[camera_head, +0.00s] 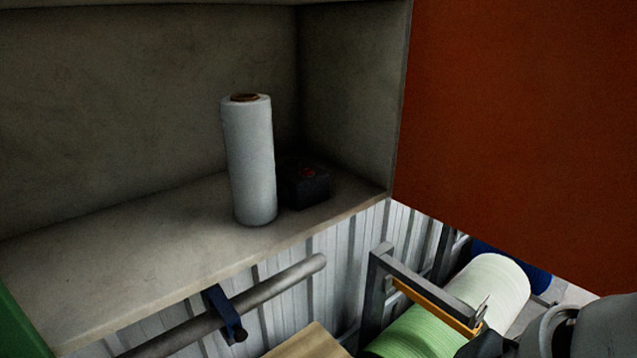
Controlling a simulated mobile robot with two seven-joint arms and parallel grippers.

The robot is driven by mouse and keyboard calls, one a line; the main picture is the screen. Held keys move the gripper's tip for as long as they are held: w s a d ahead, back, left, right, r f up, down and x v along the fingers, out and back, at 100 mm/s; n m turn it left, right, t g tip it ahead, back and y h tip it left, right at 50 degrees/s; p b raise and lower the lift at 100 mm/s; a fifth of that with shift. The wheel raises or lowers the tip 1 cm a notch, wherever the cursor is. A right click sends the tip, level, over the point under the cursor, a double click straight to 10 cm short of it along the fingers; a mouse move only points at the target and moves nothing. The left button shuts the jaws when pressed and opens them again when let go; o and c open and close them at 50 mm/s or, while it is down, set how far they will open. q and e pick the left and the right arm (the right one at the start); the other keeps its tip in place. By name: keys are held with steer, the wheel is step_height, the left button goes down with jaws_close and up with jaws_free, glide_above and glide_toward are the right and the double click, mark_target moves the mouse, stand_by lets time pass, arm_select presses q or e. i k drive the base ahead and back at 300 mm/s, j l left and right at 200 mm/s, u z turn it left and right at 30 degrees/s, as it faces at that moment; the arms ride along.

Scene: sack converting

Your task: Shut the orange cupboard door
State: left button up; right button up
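The orange cupboard door (515,120) stands open at the right, swung out from the right edge of the cupboard (345,95). Its hinge side meets the cupboard's right wall; its far edge is outside the picture. The cupboard's inside is in plain view. My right arm comes in at the lower right corner, below the door. A dark part at its end, seemingly my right gripper (488,344), is cut off by the bottom edge, and its fingers cannot be made out. It appears apart from the door. My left gripper is not in view.
A white roll (250,160) stands upright on the cupboard floor beside a small dark box (304,186). A green panel (18,328) shows at the lower left. Below are a grey pipe (270,287), a metal frame (380,268), and pale green (418,332) and white (497,284) rolls.

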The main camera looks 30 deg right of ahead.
mark_target(518, 135)
steer(key=k+l+u, duration=0.2)
steer(key=k+l, duration=0.55)
steer(key=l+u, duration=0.1)
steer(key=l, duration=0.3)
steer(key=k+l, duration=0.15)
steer(key=l, duration=0.25)
steer(key=l+u, duration=0.15)
steer(key=l, duration=0.25)
steer(key=k+l, duration=0.15)
steer(key=l, duration=0.2)
steer(key=k+l+u, duration=0.15)
steer(key=l, duration=0.65)
steer(key=k+u, duration=0.05)
